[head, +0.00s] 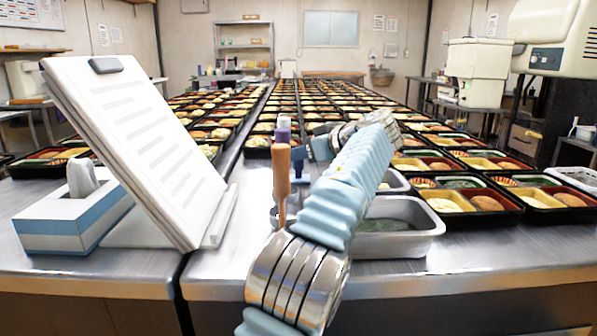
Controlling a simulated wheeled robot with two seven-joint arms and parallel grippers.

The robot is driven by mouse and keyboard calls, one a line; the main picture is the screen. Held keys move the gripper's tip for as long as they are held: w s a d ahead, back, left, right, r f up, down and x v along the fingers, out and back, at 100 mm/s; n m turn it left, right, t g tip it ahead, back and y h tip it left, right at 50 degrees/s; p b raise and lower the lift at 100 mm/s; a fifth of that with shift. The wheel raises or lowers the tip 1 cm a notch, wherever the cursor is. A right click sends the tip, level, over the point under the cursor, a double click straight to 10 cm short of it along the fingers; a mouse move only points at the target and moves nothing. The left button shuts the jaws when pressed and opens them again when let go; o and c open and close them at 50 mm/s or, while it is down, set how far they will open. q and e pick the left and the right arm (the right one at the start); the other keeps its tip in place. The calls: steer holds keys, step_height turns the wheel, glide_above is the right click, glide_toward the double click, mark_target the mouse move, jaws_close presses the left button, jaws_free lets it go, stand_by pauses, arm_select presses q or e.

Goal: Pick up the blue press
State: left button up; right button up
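The blue press cannot be clearly made out; it may be hidden behind my arm. An orange-brown handled tool (281,185) stands upright on the steel counter in the middle, with a purple-topped one (284,130) just behind it. My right gripper is not in view.
A white document stand (140,150) and a blue-white tissue box (72,218) stand at left. A steel pan (425,243) with green contents sits right of my arm. Long rows of filled black bento trays (490,213) cover the counters behind. The front right counter edge is clear.

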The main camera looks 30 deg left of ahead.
arm_select(q)
jaws_close()
steer(key=shift+r, duration=0.15)
